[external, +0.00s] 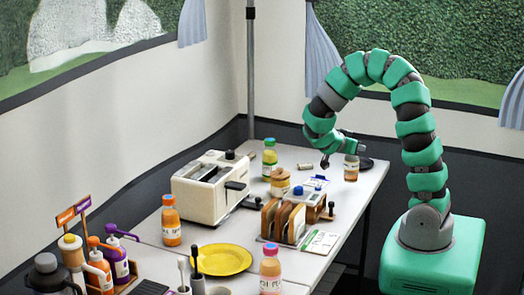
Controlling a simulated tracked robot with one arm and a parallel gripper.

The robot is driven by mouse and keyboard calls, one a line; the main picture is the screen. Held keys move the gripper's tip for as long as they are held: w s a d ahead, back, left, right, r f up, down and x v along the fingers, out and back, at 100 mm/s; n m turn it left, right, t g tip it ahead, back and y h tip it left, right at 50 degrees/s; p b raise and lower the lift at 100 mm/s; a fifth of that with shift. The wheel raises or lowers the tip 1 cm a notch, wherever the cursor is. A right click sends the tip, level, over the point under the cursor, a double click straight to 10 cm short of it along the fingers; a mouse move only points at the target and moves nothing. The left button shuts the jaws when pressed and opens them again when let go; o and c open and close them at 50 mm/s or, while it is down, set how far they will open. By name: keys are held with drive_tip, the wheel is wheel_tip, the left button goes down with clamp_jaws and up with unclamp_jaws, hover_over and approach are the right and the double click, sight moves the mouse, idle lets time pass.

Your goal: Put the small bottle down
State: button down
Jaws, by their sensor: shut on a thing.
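A small bottle (351,170) with orange-brown contents and a pale upper part is at the far right of the table, near its right edge. It looks upright. My gripper (341,157) is at the top of this bottle, at the end of my green and grey arm arched over from the right. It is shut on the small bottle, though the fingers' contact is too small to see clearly. I cannot tell whether the bottle's base touches the table (305,155).
A dark round dish (367,163) lies close behind the bottle. A toaster (210,187), toast rack (283,222), yellow plate (222,260), jar (280,182) and green-yellow bottle (269,158) stand left of it. A small cylinder (305,167) lies nearby. The table's right edge is close.

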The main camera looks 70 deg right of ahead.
drive_tip(key=f, duration=0.1)
drive_tip(key=w+f, duration=0.1)
drive_tip(key=d+f+b, duration=0.1)
drive_tip(key=shift+w+f, duration=0.15)
drive_tip(key=shift+f, duration=0.15)
drive_tip(key=c, duration=1.3)
unclamp_jaws()
drive_tip(key=shift+f, duration=0.1)
drive_tip(key=shift+o, duration=0.2)
drive_tip(key=p+v, duration=0.2)
drive_tip(key=v, duration=1)
drive_tip(key=shift+d, duration=0.1)
